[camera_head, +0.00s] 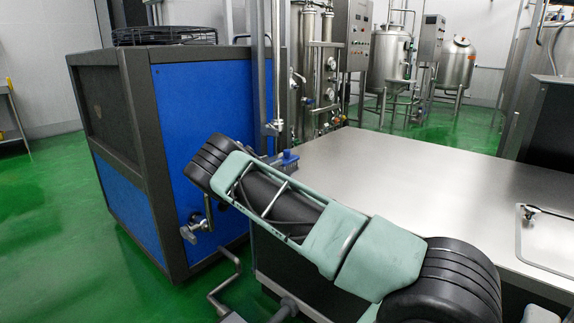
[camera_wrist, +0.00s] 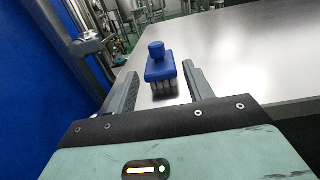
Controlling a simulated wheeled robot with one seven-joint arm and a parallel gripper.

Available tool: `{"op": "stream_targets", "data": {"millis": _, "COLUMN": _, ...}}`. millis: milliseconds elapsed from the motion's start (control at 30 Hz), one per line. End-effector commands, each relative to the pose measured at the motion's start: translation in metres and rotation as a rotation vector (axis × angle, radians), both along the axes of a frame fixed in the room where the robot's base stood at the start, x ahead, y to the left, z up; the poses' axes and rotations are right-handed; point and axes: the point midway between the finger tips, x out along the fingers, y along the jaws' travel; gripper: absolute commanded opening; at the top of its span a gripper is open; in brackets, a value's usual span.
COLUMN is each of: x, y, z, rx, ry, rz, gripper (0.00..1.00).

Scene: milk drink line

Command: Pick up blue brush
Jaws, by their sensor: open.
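The blue brush (camera_wrist: 160,66) stands on the metal table in the wrist view, with its round knob on top and its pale bristles pointing down. My gripper (camera_wrist: 156,79) is open, with one finger on each side of the brush. Small gaps show between the fingers and the brush. There my arm hides most of the gripper and part of the brush.
The steel table (camera_head: 420,165) is broad and mostly bare, with a sink (camera_head: 545,245) at its right. A large blue machine (camera_head: 195,110) stands close to the left of my arm. Steel tanks (camera_head: 391,58) and pipes stand behind on the green floor.

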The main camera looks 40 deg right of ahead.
Motion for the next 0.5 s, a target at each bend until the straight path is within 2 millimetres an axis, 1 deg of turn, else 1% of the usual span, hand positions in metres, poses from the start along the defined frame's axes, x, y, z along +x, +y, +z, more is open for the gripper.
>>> {"op": "stream_targets", "data": {"millis": 33, "x": 0.0, "y": -0.013, "z": -0.001, "rx": 0.0, "ry": -0.001, "rz": -0.003, "gripper": 0.51}}
{"op": "stream_targets", "data": {"millis": 200, "x": 0.004, "y": -0.043, "z": -0.002, "rx": 0.001, "ry": -0.002, "rz": -0.002, "gripper": 0.51}}
{"op": "stream_targets", "data": {"millis": 300, "x": 0.005, "y": -0.053, "z": -0.001, "rx": 0.002, "ry": -0.001, "rz": -0.001, "gripper": 0.51}}
{"op": "stream_targets", "data": {"millis": 433, "x": 0.007, "y": -0.059, "z": -0.001, "rx": 0.002, "ry": 0.0, "rz": 0.0, "gripper": 0.51}}
{"op": "stream_targets", "data": {"millis": 500, "x": 0.008, "y": -0.066, "z": -0.001, "rx": 0.002, "ry": -0.001, "rz": 0.0, "gripper": 0.51}}
